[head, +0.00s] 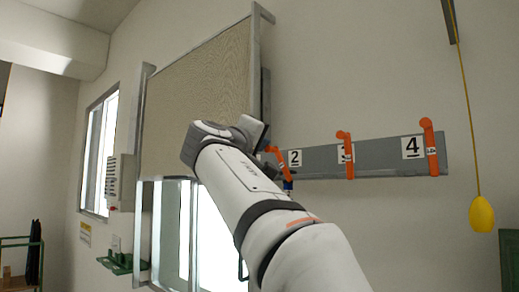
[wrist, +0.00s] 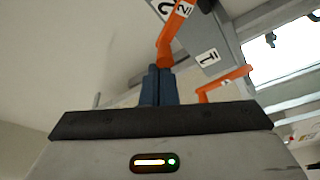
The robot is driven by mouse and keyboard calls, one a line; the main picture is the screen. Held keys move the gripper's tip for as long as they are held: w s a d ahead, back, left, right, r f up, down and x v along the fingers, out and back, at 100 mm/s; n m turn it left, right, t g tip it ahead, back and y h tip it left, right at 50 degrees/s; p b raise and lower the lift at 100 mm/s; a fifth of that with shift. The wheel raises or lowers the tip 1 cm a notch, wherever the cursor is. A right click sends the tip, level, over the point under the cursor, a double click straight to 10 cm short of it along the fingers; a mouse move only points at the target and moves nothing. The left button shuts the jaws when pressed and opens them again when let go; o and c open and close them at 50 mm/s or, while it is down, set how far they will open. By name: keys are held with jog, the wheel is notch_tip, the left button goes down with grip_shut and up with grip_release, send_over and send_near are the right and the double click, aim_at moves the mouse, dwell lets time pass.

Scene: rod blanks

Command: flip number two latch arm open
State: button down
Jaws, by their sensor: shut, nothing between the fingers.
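The number two latch arm (head: 280,161) is orange and sits beside the white "2" plate on the grey rail (head: 378,157). It leans, with its upper end to the left, while the arms to its right stand nearly upright. In the wrist view the number two latch arm (wrist: 174,36) carries a "2" mark. My gripper (wrist: 159,70) has its blue fingers together and empty, with the tips right at the near end of this arm. I cannot tell whether they touch. In the head view my own arm hides most of the gripper.
Orange latch arms three (head: 347,155) and four (head: 431,148) are on the rail to the right. Latch arm one (wrist: 224,84) shows in the wrist view by its "1" plate. A yellow pull (head: 481,214) hangs on a cord at right. A framed panel (head: 200,95) is left.

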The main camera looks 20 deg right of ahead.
jog(key=shift+s+d+r+m+h+b, duration=0.25)
jog(key=shift+s+d+m+h+b, duration=0.15)
jog(key=shift+s+m+b, duration=0.45)
jog(key=shift+s+d+r+m+h+b, duration=0.3)
jog(key=shift+s+d+m+b, duration=0.25)
jog(key=shift+m+b, duration=0.6)
notch_tip(320, 180, up, 4)
jog(key=w+a+p, duration=0.1)
jog(key=w+p, duration=0.1)
jog(key=p, duration=0.2)
jog(key=f+b+v, duration=0.1)
jog(key=b+v, duration=0.3)
jog(key=v, duration=0.6)
jog(key=shift+a+b, duration=0.25)
jog(key=shift+b, duration=0.05)
